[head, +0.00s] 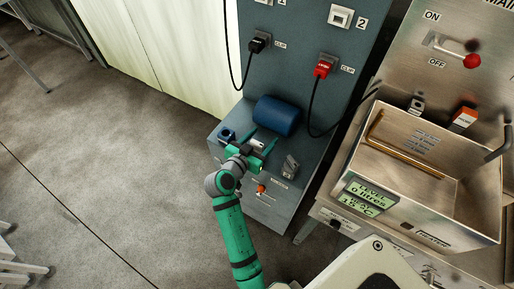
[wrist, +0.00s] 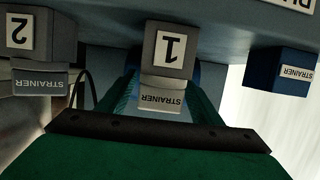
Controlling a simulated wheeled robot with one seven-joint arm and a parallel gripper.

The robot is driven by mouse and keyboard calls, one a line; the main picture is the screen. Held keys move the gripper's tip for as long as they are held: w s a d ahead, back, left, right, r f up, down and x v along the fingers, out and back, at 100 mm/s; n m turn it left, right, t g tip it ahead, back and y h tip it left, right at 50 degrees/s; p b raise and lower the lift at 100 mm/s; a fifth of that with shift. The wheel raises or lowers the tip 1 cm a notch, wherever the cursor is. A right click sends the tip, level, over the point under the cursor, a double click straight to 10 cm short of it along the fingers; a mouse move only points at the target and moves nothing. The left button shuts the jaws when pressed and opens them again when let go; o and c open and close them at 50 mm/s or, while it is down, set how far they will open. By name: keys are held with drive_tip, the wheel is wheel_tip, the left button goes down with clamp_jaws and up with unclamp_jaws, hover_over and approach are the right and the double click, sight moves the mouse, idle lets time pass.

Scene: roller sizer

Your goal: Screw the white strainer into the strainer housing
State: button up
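My gripper (head: 259,141) is over the top of the low grey-blue cabinet, its green fingers spread apart. A small pale piece (head: 257,145) shows between the fingers; I cannot tell if it is the white strainer or if they touch it. In the wrist view a grey block marked 1 (wrist: 168,50) has a STRAINER label (wrist: 162,98) below it, between the teal fingers. A grey block marked 2 (wrist: 28,32) and a blue block (wrist: 281,68) also have STRAINER labels. A large blue cylinder (head: 276,115) lies behind the gripper. I cannot tell which thing is the strainer housing.
A small dark blue piece (head: 226,134) stands left of the gripper. A silver piece (head: 290,165) is to its right. Black (head: 258,43) and red (head: 323,67) clips with cables hang on the panel behind. A metal tank (head: 420,165) stands right.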

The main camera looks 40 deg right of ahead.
drive_tip(key=c, duration=1)
wheel_tip(320, 180, up, 10)
drive_tip(key=shift+r, duration=0.1)
